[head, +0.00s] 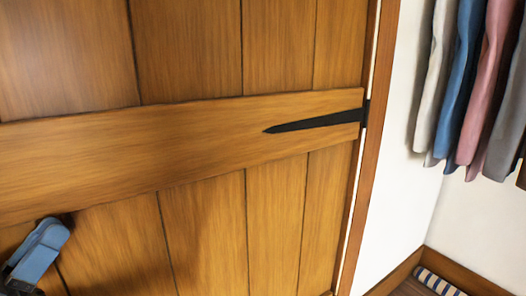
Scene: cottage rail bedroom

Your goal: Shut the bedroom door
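The bedroom door (205,140) fills most of the head view. It is made of brown vertical planks with a wide cross board and a black strap hinge (315,122) at its right edge. The latch side and any handle are outside the picture, so I cannot tell how far the door stands open. My gripper (42,248), a blue-grey part, shows at the lower left, in front of the door's lower planks. I cannot tell whether it touches the door, nor whether its fingers are open or shut.
A wooden door frame post (370,150) runs along the hinge side, with a thin pale gap beside the door. To the right is a white wall (400,190). Hanging clothes (470,80) are at the upper right. A striped item (436,283) lies on the floor below.

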